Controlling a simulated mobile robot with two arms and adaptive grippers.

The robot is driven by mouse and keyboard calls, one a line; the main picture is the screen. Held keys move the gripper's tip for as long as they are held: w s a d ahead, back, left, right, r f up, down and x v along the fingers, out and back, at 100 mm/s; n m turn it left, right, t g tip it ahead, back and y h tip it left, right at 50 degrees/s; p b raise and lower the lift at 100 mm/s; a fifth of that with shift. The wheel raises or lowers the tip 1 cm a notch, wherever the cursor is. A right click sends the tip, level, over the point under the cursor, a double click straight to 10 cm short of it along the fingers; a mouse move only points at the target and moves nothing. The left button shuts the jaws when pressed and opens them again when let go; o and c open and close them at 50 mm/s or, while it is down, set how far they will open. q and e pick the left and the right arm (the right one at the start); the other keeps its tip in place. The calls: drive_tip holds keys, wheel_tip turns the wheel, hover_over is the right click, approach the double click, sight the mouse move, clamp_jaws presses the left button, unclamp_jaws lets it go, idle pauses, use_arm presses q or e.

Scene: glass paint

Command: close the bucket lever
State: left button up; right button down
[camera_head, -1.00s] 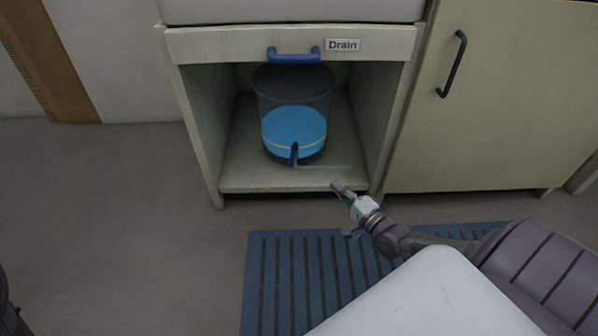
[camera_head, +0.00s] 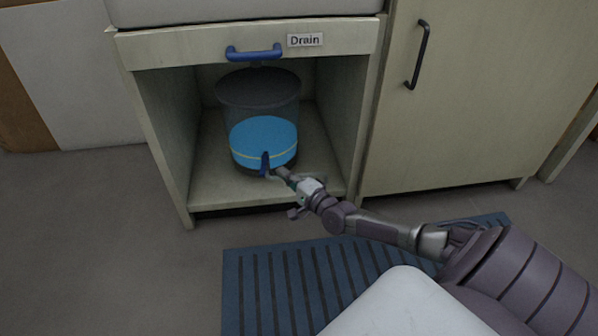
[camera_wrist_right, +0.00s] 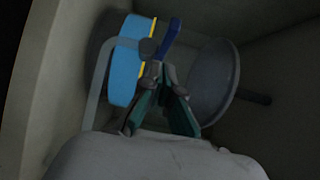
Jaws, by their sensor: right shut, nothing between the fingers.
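A clear bucket (camera_head: 232,112) with blue liquid (camera_head: 262,140) stands upright in the open cabinet under the Drain label. Its dark blue lever (camera_head: 265,163) is at the front, low on the bucket. My right gripper (camera_head: 276,172) is shut and empty, its tips right beside the lever's right side; I cannot tell whether they touch. In the right wrist view the gripper (camera_wrist_right: 154,66) points at the blue lever (camera_wrist_right: 170,38), with the blue liquid (camera_wrist_right: 124,70) to the left of it. My left gripper is not in view.
The cabinet (camera_head: 166,140) has side walls close around the bucket, and a blue handle (camera_head: 254,53) hangs above the opening. A closed cabinet door (camera_head: 470,110) is to the right. A blue slatted mat (camera_head: 250,290) lies on the floor in front.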

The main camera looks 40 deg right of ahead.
sight(264, 165)
drive_tip(key=shift+w+a, duration=0.85)
drive_tip(key=shift+a, duration=0.25)
